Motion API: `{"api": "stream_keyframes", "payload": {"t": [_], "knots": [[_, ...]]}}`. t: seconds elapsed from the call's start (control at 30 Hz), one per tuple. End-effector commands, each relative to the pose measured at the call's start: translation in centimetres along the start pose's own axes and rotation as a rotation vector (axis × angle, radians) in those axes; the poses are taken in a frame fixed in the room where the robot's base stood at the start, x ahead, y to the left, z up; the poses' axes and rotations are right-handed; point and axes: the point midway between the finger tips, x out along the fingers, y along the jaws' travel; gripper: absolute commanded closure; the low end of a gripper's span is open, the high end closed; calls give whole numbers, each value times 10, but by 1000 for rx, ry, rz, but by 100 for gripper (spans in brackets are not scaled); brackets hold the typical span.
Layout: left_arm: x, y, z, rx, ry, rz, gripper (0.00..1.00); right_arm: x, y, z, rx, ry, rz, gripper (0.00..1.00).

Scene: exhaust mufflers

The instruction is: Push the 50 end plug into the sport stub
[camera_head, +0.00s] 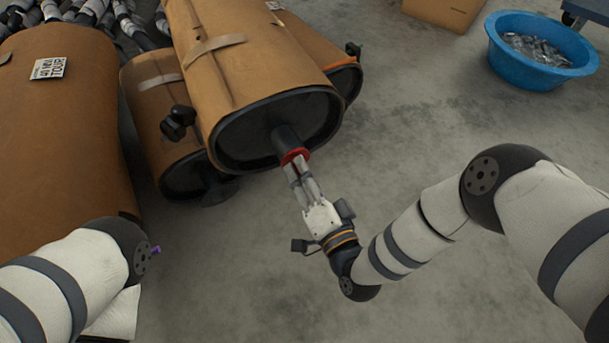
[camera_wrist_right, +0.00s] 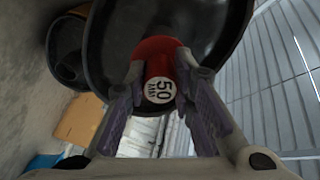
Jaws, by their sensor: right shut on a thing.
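The 50 end plug is a red plug (camera_head: 293,156), and the wrist view shows its white face marked 50 MAX (camera_wrist_right: 161,90). The sport stub (camera_head: 285,138) looks to be the short dark pipe standing out of the black end of the tan muffler (camera_head: 245,75). The plug is at the stub's mouth, in line with it; how far it is inside I cannot tell. My right gripper (camera_head: 298,172) is shut on the plug, its two fingers on either side, also in the wrist view (camera_wrist_right: 160,80). My left arm shows at the lower left, its gripper out of sight.
Other tan mufflers lie behind and beside this one, one with a black knob (camera_head: 178,122). A large tan muffler (camera_head: 65,120) fills the left. A blue tub (camera_head: 540,75) of metal pieces stands at the upper right. The concrete floor between is clear.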

Motion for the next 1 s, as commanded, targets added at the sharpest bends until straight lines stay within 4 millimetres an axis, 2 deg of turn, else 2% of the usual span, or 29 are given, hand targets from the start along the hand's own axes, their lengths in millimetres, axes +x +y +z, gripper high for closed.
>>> {"api": "stream_keyframes", "payload": {"t": [0.07, 0.1, 0.2, 0.47, 0.57, 0.67, 0.9, 1.0], "knots": [[1, 0, -1, 0, -1, 0, 60, 2, 0, 0, 0, 0, -1, 100], [1, 0, -1, 0, -1, 0, 60, 3, 0, 0, 0, 0, 0, 75], [0, 0, 0, 0, -1, 0, 60, 2, 0, 0, 0, 0, 0, 54], [0, 0, 0, 0, -1, 0, 60, 2, 0, 0, 0, 0, 0, 54], [0, 0, 0, 0, -1, 0, 60, -5, 1, 1, 1, -2, 1, 54], [0, 0, 0, 0, -1, 0, 60, -26, 1, 1, 2, -3, 5, 54], [0, 0, 0, 0, -1, 0, 60, -90, 1, 0, 2, -2, 4, 54], [0, 0, 0, 0, -1, 0, 60, -107, 0, 0, 1, -1, 2, 54]]}}
